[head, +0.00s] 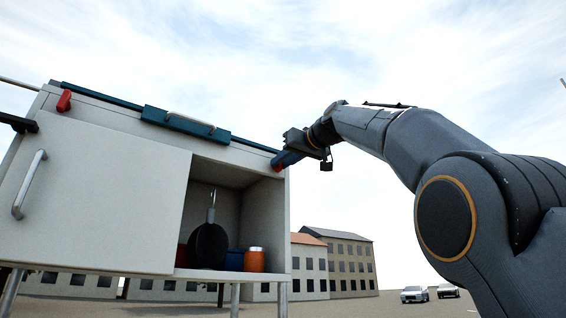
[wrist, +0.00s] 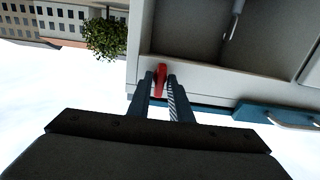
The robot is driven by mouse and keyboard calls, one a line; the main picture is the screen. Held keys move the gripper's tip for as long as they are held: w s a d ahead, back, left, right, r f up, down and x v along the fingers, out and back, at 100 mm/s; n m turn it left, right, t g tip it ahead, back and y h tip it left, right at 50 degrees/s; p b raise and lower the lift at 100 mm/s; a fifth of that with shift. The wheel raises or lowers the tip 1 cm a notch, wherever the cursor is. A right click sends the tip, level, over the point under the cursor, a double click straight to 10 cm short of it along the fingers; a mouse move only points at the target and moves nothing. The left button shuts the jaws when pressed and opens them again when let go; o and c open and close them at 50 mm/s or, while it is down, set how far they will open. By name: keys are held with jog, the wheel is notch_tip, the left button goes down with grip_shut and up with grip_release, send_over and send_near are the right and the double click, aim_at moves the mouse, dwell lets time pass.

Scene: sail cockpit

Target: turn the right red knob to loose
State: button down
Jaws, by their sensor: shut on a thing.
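The right red knob (wrist: 160,78) sits on the front rim of the white cabinet, near its right end in the head view. In the wrist view it lies between the two fingers of my gripper (wrist: 161,88), which are shut on it. In the head view my gripper (head: 283,160) reaches the cabinet's upper right corner, and only a bit of the right knob (head: 277,168) shows beside the fingers. Another red knob (head: 64,101) stands at the left end of the same rim, apart from my gripper.
The white cabinet (head: 100,190) has a closed panel with a metal handle (head: 29,184). Its open compartment holds a dark round pan (head: 208,244) and an orange jar (head: 254,260). A blue lid with a handle (head: 186,122) lies along the top. Open air is right of the cabinet.

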jog(key=shift+w+f, duration=0.1)
jog(key=shift+f, duration=0.05)
jog(key=c, duration=1.8)
grip_release()
jog(key=b+v, duration=0.3)
jog(key=v, duration=0.4)
jog(key=shift+s+d+b, duration=0.25)
jog(key=shift+s+b, duration=0.1)
jog(key=shift+b, duration=0.05)
